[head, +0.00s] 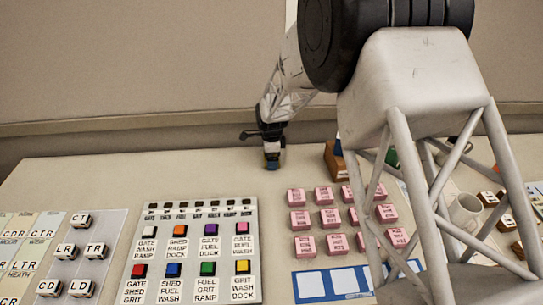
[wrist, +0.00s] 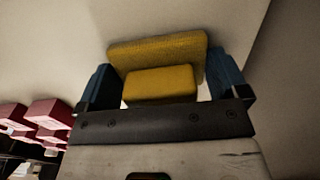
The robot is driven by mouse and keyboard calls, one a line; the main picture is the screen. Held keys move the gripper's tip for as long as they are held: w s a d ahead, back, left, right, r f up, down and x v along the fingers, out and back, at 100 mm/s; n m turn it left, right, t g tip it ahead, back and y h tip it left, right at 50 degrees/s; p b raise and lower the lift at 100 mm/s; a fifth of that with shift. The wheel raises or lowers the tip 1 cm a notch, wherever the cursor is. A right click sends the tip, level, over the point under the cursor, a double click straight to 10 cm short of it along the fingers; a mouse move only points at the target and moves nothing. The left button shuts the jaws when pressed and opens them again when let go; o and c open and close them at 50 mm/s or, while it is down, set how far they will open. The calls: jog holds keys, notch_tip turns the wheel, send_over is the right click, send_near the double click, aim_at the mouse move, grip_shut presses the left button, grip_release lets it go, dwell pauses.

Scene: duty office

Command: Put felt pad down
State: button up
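A yellow felt pad (wrist: 158,48), a wide piece with a smaller yellow block on its near face, sits between the blue fingers of my gripper (wrist: 163,82) in the wrist view. The wide piece meets both fingers, and the gripper looks shut on it. In the head view my gripper (head: 272,162) points down low at the back of the desk, left of the brown wooden block. The pad cannot be made out there. I cannot tell whether the pad touches the desk top.
A brown block (head: 334,158) is close on the right. A white mug (head: 465,211) stands farther right. The wall (head: 120,60) is behind.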

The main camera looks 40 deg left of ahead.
jog(key=shift+o, duration=0.4)
jog(key=shift+r, duration=0.2)
notch_tip(320, 180, up, 12)
jog(key=shift+f, duration=0.1)
dwell(0.4)
dwell(0.5)
dwell(0.4)
